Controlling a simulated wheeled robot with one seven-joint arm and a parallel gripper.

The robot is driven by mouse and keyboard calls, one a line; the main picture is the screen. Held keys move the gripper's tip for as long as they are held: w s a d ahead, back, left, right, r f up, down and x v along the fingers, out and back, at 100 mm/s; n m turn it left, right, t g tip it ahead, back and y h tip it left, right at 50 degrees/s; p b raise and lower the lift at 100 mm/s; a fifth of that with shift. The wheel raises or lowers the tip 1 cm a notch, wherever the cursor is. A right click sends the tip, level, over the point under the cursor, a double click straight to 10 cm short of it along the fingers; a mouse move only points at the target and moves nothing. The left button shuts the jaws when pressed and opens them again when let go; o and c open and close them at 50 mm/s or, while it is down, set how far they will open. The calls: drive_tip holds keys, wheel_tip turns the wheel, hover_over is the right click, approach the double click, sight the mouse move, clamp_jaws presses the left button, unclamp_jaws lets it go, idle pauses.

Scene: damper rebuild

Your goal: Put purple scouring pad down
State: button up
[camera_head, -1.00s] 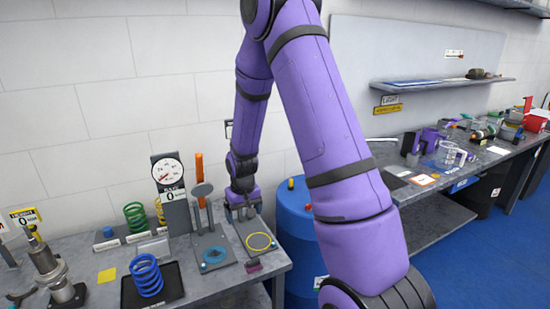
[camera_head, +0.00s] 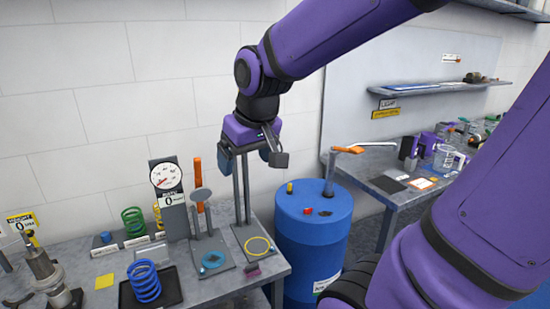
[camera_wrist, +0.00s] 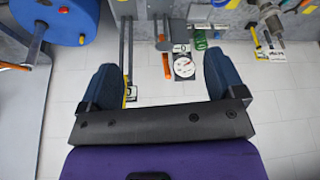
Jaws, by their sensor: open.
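A small purple pad (camera_head: 252,273), which looks like the scouring pad, lies at the front edge of the left workbench. It is just in front of the grey plate with a yellow ring (camera_head: 258,246). My gripper (camera_head: 247,158) is raised above the back of that plate, well clear of the pad. In the wrist view its two blue fingers stand wide apart with nothing between them (camera_wrist: 162,80). I cannot make out the pad in the wrist view.
Two grey posts rise from the ringed plate below my gripper. A dial gauge (camera_head: 165,175), an orange-topped stand (camera_head: 198,178), and blue (camera_head: 145,282) and green (camera_head: 133,222) springs are to the left. A blue drum (camera_head: 312,240) stands right of the bench.

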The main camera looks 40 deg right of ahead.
drive_tip(key=s+a+r+t, duration=0.1)
drive_tip(key=s+a+r, duration=0.1)
drive_tip(key=s, duration=0.8)
drive_tip(key=shift+s+r+n, duration=0.15)
drive_tip(key=shift+r+n, duration=0.25)
drive_tip(key=shift+r, duration=0.5)
drive_tip(key=shift+c, duration=0.3)
